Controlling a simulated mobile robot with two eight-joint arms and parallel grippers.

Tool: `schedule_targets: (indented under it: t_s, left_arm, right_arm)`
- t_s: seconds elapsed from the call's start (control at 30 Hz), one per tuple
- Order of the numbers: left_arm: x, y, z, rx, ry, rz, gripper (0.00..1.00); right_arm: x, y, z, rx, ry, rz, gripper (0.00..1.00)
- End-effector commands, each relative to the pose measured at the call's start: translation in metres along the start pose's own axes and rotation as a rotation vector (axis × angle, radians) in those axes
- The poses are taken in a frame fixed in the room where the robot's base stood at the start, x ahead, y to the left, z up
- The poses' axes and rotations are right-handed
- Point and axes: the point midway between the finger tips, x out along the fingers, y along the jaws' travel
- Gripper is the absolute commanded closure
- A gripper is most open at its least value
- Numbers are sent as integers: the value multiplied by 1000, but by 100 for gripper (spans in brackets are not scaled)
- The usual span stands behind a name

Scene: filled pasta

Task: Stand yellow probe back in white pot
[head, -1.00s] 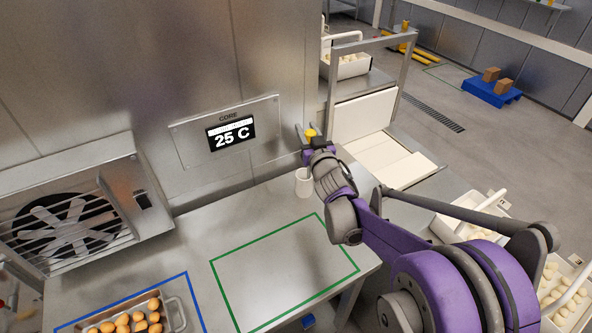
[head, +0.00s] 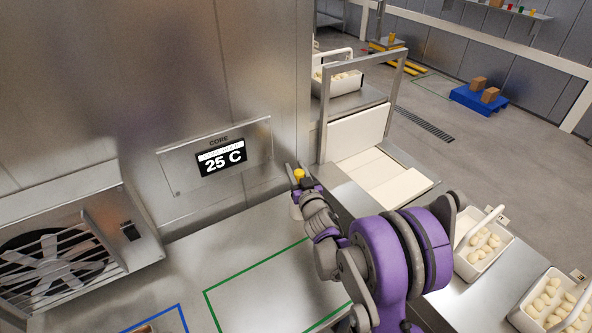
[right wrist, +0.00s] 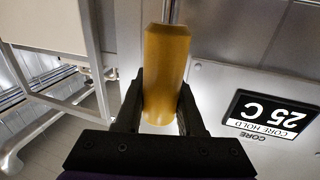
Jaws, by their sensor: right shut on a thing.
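The yellow probe (head: 299,174) is in my right gripper (head: 300,184), at the back right of the steel table. In the right wrist view its thick yellow handle (right wrist: 167,60) sits between the two dark fingers, which are shut on it. My left gripper is not in view.
A wall display reading 25 C (head: 222,158) is left of the gripper, with a grilled fan unit (head: 70,250) further left. A green outline (head: 258,270) marks bare table in front. White bins of pasta (head: 482,243) stand at the right.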

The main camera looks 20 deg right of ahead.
Motion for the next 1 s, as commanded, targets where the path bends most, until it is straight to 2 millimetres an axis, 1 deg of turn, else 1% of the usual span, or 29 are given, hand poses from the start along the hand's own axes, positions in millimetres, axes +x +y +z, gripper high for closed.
schedule_targets:
  t_s: [0.27, 0.4, 0.43, 0.57, 0.6, 0.83, 0.93, 1.0]
  left_arm:
    - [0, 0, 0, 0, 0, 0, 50]
    - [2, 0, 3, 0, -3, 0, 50]
    - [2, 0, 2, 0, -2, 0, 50]
    - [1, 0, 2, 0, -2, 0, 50]
    - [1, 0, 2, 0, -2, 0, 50]
    - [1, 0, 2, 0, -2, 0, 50]
    - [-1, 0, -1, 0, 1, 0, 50]
    - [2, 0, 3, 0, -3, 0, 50]
  right_arm:
    - [0, 0, 2, 0, 0, 0, 100]
    - [0, 0, 7, 2, -1, 0, 100]
    - [0, 0, 7, 1, -1, 0, 59]
    - [0, 0, 6, 1, 0, 0, 35]
    - [0, 0, 6, 1, 0, 0, 32]
    - [0, 0, 5, 0, 0, 0, 32]
    - [0, 0, 1, -1, 1, 0, 32]
    - [-7, 0, 3, -1, -1, 0, 32]
